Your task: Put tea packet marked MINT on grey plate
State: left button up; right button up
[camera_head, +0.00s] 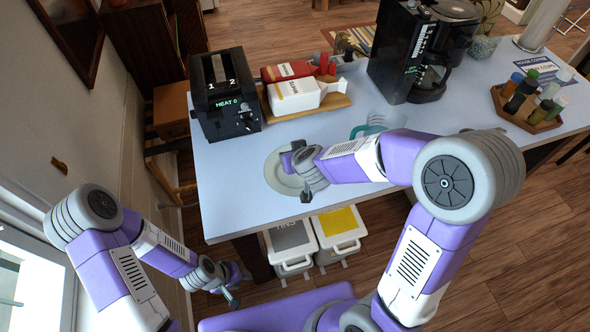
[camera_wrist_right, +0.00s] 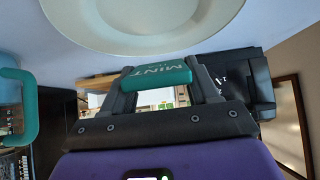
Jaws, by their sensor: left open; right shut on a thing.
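The teal packet marked MINT (camera_wrist_right: 157,78) is between the fingers of my right gripper (camera_wrist_right: 160,86), which is shut on it. The grey plate (camera_wrist_right: 148,44) fills the top of the right wrist view, close to the packet; I cannot tell whether they touch. In the head view, my right gripper (camera_head: 304,184) is over the plate (camera_head: 272,178) on the pale counter, and its hand hides the packet and part of the plate. My left gripper (camera_head: 231,290) is open and empty, low beside the counter's front left.
A black toaster (camera_head: 224,98) stands behind the plate, with cartons (camera_head: 293,96) on a wooden board beside it. A teal mug (camera_head: 383,121) is right of the plate. A coffee machine (camera_head: 396,60) and a jar tray (camera_head: 537,125) stand farther right. Bins (camera_head: 292,247) sit below the counter's front.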

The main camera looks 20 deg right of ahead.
jog(key=shift+f+b, duration=1.6)
jog(key=shift+f, duration=0.7)
jog(key=shift+r, duration=0.1)
